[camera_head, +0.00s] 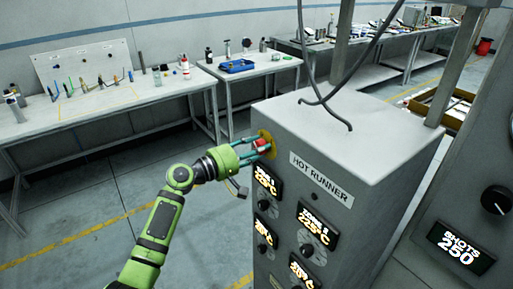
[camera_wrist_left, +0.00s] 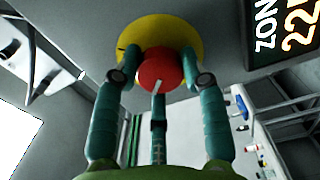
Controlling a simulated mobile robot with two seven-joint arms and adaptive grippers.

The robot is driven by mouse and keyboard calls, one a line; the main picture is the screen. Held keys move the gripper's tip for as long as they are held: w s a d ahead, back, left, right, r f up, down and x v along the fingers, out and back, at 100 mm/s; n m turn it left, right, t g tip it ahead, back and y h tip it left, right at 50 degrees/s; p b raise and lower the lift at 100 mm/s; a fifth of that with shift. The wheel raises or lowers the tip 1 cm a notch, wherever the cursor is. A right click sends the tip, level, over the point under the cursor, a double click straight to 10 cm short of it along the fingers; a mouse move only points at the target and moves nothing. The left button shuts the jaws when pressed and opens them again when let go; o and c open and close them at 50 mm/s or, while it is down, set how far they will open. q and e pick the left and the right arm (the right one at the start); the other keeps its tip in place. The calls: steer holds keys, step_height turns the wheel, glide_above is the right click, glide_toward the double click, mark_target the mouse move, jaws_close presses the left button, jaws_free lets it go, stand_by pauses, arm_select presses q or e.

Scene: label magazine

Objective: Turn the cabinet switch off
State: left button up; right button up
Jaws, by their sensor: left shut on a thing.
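The grey hot runner cabinet (camera_head: 318,215) stands in the middle of the head view. Its switch is a red knob (camera_head: 262,146) on a yellow round plate (camera_head: 267,139) at the top left of the front face. In the wrist view the red knob (camera_wrist_left: 160,70) carries a white pointer mark, and the yellow plate (camera_wrist_left: 180,42) lies behind it. My left gripper (camera_head: 256,147) is at the switch, with its teal fingers shut on the red knob. In the wrist view the fingertips (camera_wrist_left: 160,78) sit on both sides of it. My right gripper is not in view.
Displays and small black knobs (camera_head: 306,250) fill the cabinet front below the switch. A black cable (camera_head: 325,103) rises from its top. Another panel with a dial (camera_head: 496,200) stands at the right. Workbenches (camera_head: 120,105) line the back wall. The floor at left is clear.

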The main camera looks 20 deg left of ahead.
arm_select(q)
steer(key=shift+w+a+r, duration=0.15)
steer(key=shift+a+r, duration=0.1)
steer(key=shift+r, duration=0.15)
steer(key=o, duration=1.1)
steer(key=shift+o, duration=0.2)
steer(key=shift+w+f, duration=0.1)
steer(key=shift+f, duration=0.2)
steer(key=v, duration=1.2)
steer(key=shift+a, duration=0.1)
